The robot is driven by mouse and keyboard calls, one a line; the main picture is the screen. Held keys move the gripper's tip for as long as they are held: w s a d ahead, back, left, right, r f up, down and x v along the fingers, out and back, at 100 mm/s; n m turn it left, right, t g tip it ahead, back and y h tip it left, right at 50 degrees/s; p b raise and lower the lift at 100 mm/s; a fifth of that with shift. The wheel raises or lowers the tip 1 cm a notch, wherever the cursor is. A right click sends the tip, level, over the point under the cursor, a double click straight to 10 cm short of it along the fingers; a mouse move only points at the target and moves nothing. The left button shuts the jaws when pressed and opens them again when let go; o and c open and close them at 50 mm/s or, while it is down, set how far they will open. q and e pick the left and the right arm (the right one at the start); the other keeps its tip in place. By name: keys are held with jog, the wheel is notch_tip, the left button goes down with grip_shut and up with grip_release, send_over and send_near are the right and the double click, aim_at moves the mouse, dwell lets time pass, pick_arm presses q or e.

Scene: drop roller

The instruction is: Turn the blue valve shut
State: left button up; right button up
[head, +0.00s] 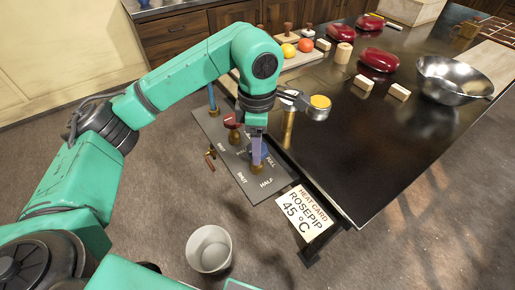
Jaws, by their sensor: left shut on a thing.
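My left gripper (256,142) reaches down from above onto the grey valve panel (274,187) beside the dark table. It is shut on the blue valve (264,150), whose brass stem (257,167) shows below. The fingers hide much of the blue handle, so its exact angle is unclear. White SHUT, HALF and FULL labels are printed on the panel around the valves. A red valve (232,122) stands just left of the gripper, with its own SHUT label. My right gripper is out of view.
A pale bucket (209,249) stands on the floor below. The table (345,135) holds a steel bowl (448,80), red lidded items and wooden blocks.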

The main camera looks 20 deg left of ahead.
pick_arm(q)
jog(key=shift+r+m+b, duration=0.1)
jog(key=shift+m+b, duration=0.3)
jog(key=shift+m, duration=0.4)
jog(key=o, duration=1.4)
jog(key=shift+c, duration=0.2)
notch_tip(320, 180, up, 14)
jog(key=p, duration=0.2)
jog(key=shift+r, duration=0.25)
